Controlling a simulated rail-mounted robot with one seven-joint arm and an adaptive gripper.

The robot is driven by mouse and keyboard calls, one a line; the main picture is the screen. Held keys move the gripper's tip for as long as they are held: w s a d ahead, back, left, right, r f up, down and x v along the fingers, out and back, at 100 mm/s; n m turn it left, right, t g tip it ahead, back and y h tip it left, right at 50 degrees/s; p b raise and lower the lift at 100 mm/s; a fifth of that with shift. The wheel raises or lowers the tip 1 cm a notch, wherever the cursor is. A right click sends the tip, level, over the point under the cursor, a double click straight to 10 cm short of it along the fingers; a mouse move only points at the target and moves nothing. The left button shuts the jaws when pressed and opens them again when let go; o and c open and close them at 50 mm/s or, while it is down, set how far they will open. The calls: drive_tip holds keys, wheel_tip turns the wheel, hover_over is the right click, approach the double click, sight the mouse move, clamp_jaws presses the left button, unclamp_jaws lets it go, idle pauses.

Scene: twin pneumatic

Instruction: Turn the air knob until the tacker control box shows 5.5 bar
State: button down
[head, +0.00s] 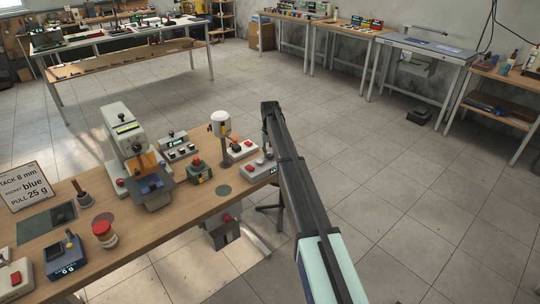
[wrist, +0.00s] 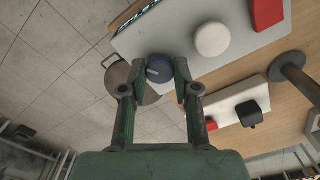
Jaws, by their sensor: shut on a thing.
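In the wrist view, my gripper (wrist: 160,76) has its two fingers on either side of a round dark blue knob (wrist: 159,66) with a pale pointer mark, and is shut on it. The knob sits on a light grey control box (wrist: 185,35) that also carries a white round button (wrist: 212,39) and a red button (wrist: 268,13). A strip of the display (wrist: 136,15) shows at the picture edge, and its number cannot be read. In the head view, the grey box (head: 257,170) stands at the bench's right end, and my arm hides the knob and most of my gripper.
A white-topped post device (head: 219,124) and another box with a red button (head: 241,149) stand close behind. A press-like machine (head: 127,140) and a second display box (head: 176,143) are to the left.

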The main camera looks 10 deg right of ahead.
sight(270, 155)
drive_tip(key=m+b, duration=0.1)
drive_tip(key=m, duration=0.5)
drive_tip(key=shift+f+m, duration=0.1)
drive_tip(key=shift+m, duration=0.2)
drive_tip(key=m+b, duration=0.1)
drive_tip(key=m, duration=0.4)
drive_tip(key=shift+m, duration=0.3)
drive_tip(key=c, duration=0.9)
unclamp_jaws()
drive_tip(key=shift+o, duration=0.2)
drive_tip(key=shift+r, duration=0.2)
wheel_tip(270, 155, up, 12)
